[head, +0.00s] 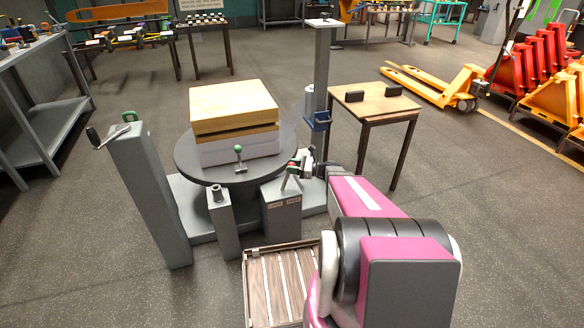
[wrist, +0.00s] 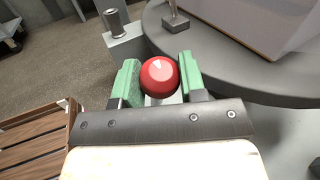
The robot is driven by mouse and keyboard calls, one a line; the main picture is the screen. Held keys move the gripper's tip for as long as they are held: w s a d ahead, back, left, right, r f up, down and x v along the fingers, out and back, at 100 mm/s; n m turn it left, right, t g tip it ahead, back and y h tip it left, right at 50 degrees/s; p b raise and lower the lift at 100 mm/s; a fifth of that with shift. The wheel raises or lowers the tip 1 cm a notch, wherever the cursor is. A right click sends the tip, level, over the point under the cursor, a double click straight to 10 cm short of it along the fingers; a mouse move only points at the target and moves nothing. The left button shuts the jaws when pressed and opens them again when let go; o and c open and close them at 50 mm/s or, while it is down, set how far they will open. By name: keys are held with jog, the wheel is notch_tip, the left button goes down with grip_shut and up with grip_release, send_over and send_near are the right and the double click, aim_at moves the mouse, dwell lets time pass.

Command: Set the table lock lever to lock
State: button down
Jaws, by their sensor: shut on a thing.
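The table lock lever has a red ball knob (wrist: 160,76), which sits between the green finger pads of my gripper (wrist: 158,80) in the wrist view. My gripper is shut on this knob. In the head view the lever (head: 288,180) rises from a grey box (head: 282,212) at the front of the round table (head: 187,168). The box has two small labels side by side, too small to read surely. The lever appears to lean slightly right. My gripper (head: 294,168) partly covers its top, and its exact setting is hard to tell.
A wooden slab (head: 235,102) lies atop a stack on the round table, with a green-knobbed handle (head: 240,165) at the rim. A crank post (head: 152,195), a short post (head: 224,225) and a tall column (head: 322,95) stand around it. A slatted platform (head: 272,285) lies in front.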

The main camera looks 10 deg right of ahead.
jog(key=shift+s+a+r+n+h, duration=0.1)
jog(key=shift+a+r+n+h, duration=0.1)
jog(key=shift+a+h, duration=0.2)
jog(key=shift+s+a+r+n+h, duration=0.1)
jog(key=shift+a+r+h, duration=0.05)
jog(key=shift+a+h, duration=0.2)
jog(key=s+a+n+g+h, duration=0.1)
jog(key=a+n+h, duration=0.1)
jog(key=a+h, duration=0.3)
jog(key=shift+a+f+h, duration=0.3)
jog(key=shift+a+h, duration=0.05)
jog(key=shift+a, duration=1.25)
jog(key=shift+n, duration=0.3)
jog(key=c, duration=0.7)
grip_release()
jog(key=v, duration=1)
jog(key=shift+s+d+r, duration=0.1)
jog(key=shift+d+r, duration=0.1)
